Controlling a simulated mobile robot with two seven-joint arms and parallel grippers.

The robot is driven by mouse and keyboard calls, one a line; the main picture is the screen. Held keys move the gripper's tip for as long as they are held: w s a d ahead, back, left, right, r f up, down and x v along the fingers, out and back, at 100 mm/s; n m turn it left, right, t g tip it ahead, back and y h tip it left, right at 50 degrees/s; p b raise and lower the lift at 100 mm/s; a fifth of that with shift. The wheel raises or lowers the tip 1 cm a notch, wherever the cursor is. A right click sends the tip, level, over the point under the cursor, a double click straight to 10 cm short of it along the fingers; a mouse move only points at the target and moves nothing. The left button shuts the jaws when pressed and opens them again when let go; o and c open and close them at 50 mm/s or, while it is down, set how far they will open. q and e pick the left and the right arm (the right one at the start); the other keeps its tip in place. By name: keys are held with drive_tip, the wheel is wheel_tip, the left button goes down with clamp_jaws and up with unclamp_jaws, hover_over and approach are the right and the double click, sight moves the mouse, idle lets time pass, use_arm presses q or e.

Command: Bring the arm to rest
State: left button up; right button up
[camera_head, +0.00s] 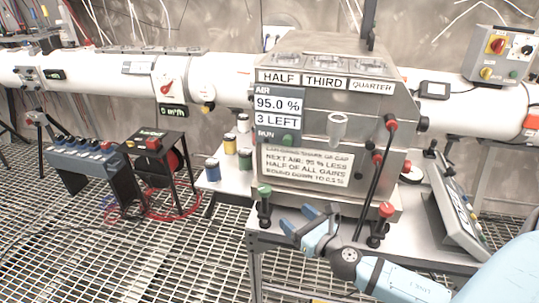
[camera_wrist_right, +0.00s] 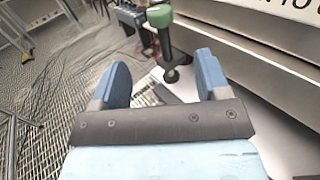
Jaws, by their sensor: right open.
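My right arm comes in from the lower right in the head view, blue and grey. Its gripper (camera_head: 297,217) is open and empty, low in front of the steel machine (camera_head: 330,115), over the front of its stand. In the right wrist view the two blue fingers (camera_wrist_right: 162,65) are spread apart. A green-knobbed lever (camera_head: 264,192) stands just left of the gripper in the head view. The same lever (camera_wrist_right: 160,18) shows beyond the gap between the fingers in the wrist view, not gripped. My left gripper is not in view.
A red-knobbed lever (camera_head: 385,210) stands close to the right of the gripper, and a tall red-topped lever (camera_head: 390,124) rises behind. A tilted control panel (camera_head: 455,212) is at the right. Grated floor (camera_head: 120,260) lies open at lower left.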

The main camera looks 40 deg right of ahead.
drive_tip(key=s+a+f+m+g+y+p, duration=0.1)
drive_tip(key=s+a+f+m+g+p, duration=0.1)
drive_tip(key=a+m, duration=0.4)
drive_tip(key=s+a+f+m+g+p, duration=0.2)
drive_tip(key=s+a+m+p, duration=0.3)
drive_tip(key=m, duration=1.1)
drive_tip(key=s+a+f+m+g+y+p, duration=0.1)
drive_tip(key=s+a+f+m+g+p, duration=0.2)
drive_tip(key=s+a+m, duration=0.3)
drive_tip(key=m+p, duration=0.1)
drive_tip(key=m, duration=0.4)
drive_tip(key=shift+a+f+y, duration=0.15)
drive_tip(key=shift+a+y, duration=0.15)
